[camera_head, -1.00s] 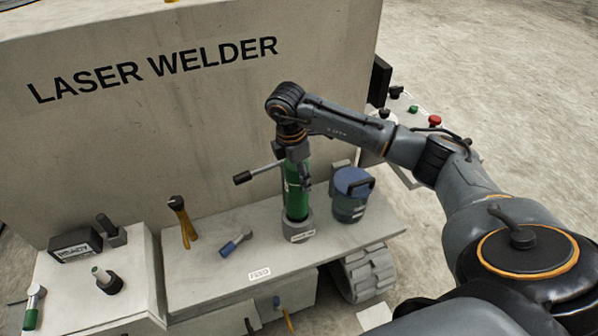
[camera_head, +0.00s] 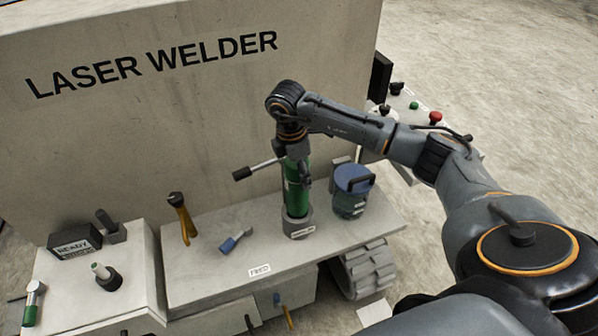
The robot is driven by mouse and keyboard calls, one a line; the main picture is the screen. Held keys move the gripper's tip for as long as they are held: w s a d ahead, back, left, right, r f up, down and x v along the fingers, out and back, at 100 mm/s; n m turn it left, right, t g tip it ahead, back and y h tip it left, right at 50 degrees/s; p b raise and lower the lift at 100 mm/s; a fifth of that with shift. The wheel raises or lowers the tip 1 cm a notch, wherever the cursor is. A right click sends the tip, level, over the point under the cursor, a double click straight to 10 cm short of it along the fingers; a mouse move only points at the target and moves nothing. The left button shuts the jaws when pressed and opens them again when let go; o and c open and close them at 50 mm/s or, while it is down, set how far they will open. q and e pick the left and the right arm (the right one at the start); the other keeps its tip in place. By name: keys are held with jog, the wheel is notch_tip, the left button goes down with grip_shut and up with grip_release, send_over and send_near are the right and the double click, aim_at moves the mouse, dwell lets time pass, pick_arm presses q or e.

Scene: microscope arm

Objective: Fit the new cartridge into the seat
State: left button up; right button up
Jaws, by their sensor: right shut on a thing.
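A green cartridge (camera_head: 295,196) stands upright in the grey ring-shaped seat (camera_head: 297,225) on the bench. Its lower end is inside the seat's rim, and how deep it sits is hidden. My right gripper (camera_head: 295,165) comes down from above and is shut on the upper part of the cartridge. The fingers are small and partly hidden by the wrist. A lever with a dark knob (camera_head: 242,174) sticks out to the left beside the cartridge top. My left gripper is not in view.
A blue-lidded canister (camera_head: 353,190) stands just right of the seat. A blue-handled tool (camera_head: 234,239) and a yellow-handled tool (camera_head: 183,217) are to the left. A FEED label (camera_head: 259,270) marks the bench front. A READY box (camera_head: 75,243) sits at far left.

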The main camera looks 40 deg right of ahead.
aim_at(299, 197)
jog(key=shift+f+b, duration=3.35)
jog(key=shift+f, duration=1.45)
jog(key=o, duration=1.6)
jog(key=r, duration=0.4)
jog(key=a+r, duration=0.1)
jog(key=r, duration=0.7)
jog(key=shift+w+a, duration=0.1)
jog(key=shift+a, duration=0.15)
jog(key=shift+a, duration=0.1)
